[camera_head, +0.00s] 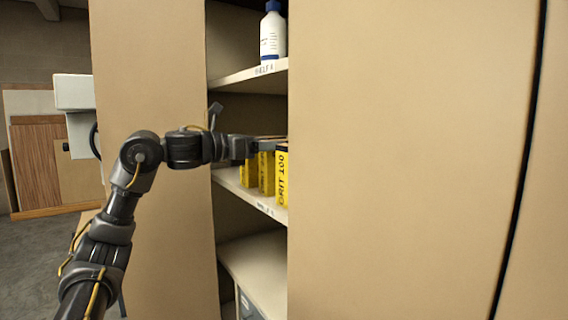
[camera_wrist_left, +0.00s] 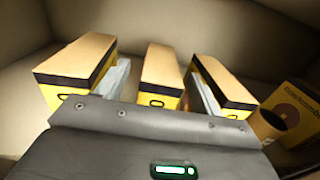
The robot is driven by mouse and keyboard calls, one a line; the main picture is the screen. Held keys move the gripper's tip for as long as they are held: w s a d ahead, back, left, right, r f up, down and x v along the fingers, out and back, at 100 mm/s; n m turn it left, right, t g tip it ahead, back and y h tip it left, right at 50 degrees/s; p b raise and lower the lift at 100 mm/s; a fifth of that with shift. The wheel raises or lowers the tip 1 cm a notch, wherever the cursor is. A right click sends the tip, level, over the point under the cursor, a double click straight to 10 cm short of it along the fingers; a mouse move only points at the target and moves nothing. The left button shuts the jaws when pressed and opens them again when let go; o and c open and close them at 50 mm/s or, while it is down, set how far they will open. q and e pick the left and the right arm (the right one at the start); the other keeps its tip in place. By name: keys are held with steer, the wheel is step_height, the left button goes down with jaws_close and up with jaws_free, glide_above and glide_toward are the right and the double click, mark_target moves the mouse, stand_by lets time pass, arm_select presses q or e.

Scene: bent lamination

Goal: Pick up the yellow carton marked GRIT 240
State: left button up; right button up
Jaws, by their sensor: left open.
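Three yellow cartons with dark bands and tan tops stand in a row on a cabinet shelf. In the head view the right one (camera_head: 282,180) reads GRIT 100; the middle (camera_head: 266,173) and left (camera_head: 248,174) ones have no readable mark, so I cannot tell which is GRIT 240. In the left wrist view are the left carton (camera_wrist_left: 78,62), middle carton (camera_wrist_left: 161,72) and right carton (camera_wrist_left: 222,82). My left gripper (camera_head: 264,146) is open, its pale fingers in the gaps on either side of the middle carton. Contact cannot be told. My right gripper is out of view.
A white bottle (camera_head: 272,35) stands on the shelf above. The cabinet's wide tan panel (camera_head: 400,160) hides the shelf's right side. In the wrist view, a yellow box (camera_wrist_left: 298,112) and a dark-rimmed round item (camera_wrist_left: 268,125) stand to the right.

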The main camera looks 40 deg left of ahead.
arm_select(q)
steer(key=p+x, duration=0.1)
steer(key=x, duration=0.3)
steer(key=shift+d+f, duration=0.1)
steer(key=shift+s, duration=0.1)
steer(key=shift+c, duration=0.9)
jaws_close()
